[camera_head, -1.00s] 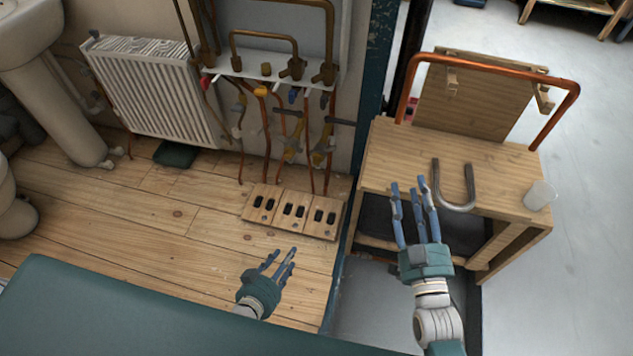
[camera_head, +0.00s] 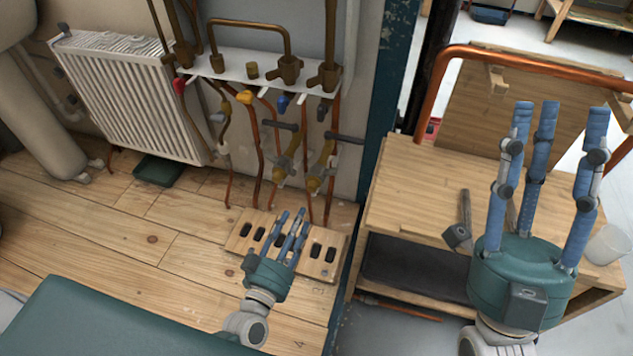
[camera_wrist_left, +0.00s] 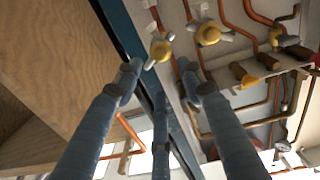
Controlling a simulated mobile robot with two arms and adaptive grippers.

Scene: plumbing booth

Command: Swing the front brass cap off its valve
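A row of brass fittings stands on a white wall shelf (camera_head: 228,68) in the head view, with a small brass cap (camera_head: 252,71) among them. Two brass valves (camera_head: 287,160) (camera_head: 321,170) with dark grey levers sit on the copper pipes below. I cannot tell for certain which piece is the front cap. My left gripper (camera_head: 292,222) is open and empty, below and in front of the valves, apart from them. The left wrist view shows its fingers spread, with yellow-centred fittings (camera_wrist_left: 160,49) (camera_wrist_left: 208,34) beyond. My right gripper (camera_head: 555,125) is open and empty, raised before the bench.
A wooden bench (camera_head: 410,185) with a bent copper pipe (camera_head: 540,62) stands at right. A plastic cup (camera_head: 607,243) and a grey metal piece (camera_head: 464,208) are on it, partly hidden. A dark post (camera_head: 385,110) divides bench and wall. A slotted wooden board (camera_head: 330,250) lies below the valves.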

